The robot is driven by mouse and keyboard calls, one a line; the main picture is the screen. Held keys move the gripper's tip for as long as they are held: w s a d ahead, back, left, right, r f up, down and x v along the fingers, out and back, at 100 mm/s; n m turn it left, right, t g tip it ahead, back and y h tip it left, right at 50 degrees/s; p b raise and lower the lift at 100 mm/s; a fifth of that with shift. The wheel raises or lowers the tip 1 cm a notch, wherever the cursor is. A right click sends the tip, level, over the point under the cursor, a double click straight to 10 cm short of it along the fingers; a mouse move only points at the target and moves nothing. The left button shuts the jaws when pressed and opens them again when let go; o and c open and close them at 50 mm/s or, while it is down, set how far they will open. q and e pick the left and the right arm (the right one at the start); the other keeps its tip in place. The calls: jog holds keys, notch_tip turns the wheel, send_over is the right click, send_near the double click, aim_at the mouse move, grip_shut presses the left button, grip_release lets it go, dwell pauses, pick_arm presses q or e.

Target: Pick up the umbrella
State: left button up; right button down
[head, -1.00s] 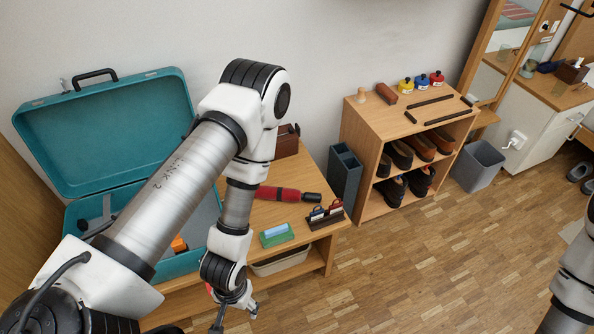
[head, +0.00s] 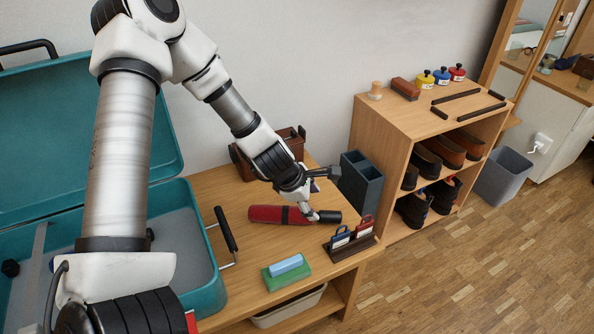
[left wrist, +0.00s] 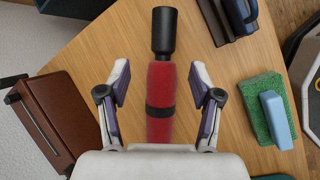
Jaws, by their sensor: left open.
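The red folded umbrella (head: 275,214) with a black band and black handle lies on the wooden table (head: 215,185). In the left wrist view the umbrella (left wrist: 161,85) runs up the middle of the picture, handle at the top. My left gripper (head: 322,194) is open above the umbrella near its handle end. In the left wrist view its fingers (left wrist: 160,82) stand apart, one on each side of the red body, with nothing held between them. The near end of the umbrella is hidden by the gripper's own body. My right gripper is not in view.
An open teal case (head: 205,250) is left, a dark bin (head: 360,182) and shoe shelf (head: 392,125) right.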

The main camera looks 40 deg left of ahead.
aim_at(321, 214)
pick_arm(q)
jog(key=b+x, duration=0.7)
jog(key=shift+s+f, duration=0.25)
jog(key=shift+s, duration=0.1)
jog(key=shift+w+d+f, duration=0.1)
jog(key=shift+w+f, duration=0.1)
jog(key=shift+r, duration=0.15)
jog(key=shift+c, duration=0.6)
grip_shut()
